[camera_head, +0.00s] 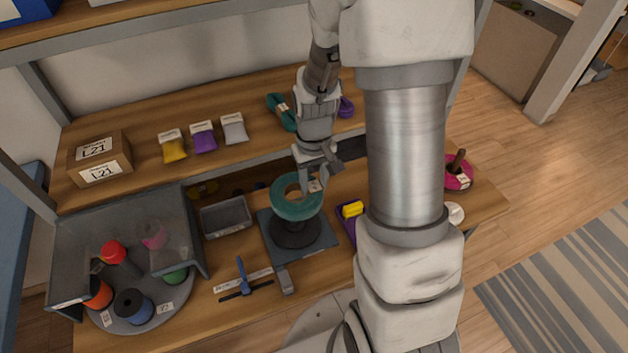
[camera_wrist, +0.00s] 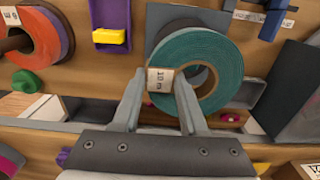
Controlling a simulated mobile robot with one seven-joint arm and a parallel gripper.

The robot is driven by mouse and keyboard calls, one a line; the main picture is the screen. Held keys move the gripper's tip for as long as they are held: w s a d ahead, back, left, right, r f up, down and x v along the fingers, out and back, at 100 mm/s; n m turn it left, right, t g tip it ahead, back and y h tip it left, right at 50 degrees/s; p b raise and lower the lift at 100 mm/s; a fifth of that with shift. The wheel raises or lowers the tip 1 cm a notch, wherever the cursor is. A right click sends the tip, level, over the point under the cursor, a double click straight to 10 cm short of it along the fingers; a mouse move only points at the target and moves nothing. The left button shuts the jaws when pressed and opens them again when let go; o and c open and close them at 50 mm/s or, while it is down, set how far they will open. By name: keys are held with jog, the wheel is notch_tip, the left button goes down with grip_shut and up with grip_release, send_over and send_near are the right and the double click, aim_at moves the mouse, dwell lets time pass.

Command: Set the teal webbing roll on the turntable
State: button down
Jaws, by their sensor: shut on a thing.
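The teal webbing roll (camera_head: 297,211) is a thick ring with a white label. My gripper (camera_head: 308,185) is shut on its rim at the label. The roll also shows in the wrist view (camera_wrist: 228,62), with the label between the fingertips (camera_wrist: 160,88). In the head view the roll appears over a round black stand (camera_head: 296,236) on a grey square base. I cannot tell whether roll and stand touch. A round grey turntable (camera_head: 128,328) at the lower left carries several coloured spools, partly inside a grey walled housing (camera_head: 70,256).
A grey bin (camera_head: 226,216) stands left of the stand. A blue-handled tool (camera_head: 243,280) lies in front. A yellow block (camera_head: 352,209) on a purple holder is close on the right. A magenta roll (camera_head: 456,179) is at the far right.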

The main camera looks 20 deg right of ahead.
jog(key=shift+f+b, duration=1.45)
jog(key=shift+f, duration=0.65)
jog(key=c, duration=1.1)
grip_release()
grip_shut()
jog(key=shift+f+b, duration=2.3)
jog(key=shift+f, duration=0.5)
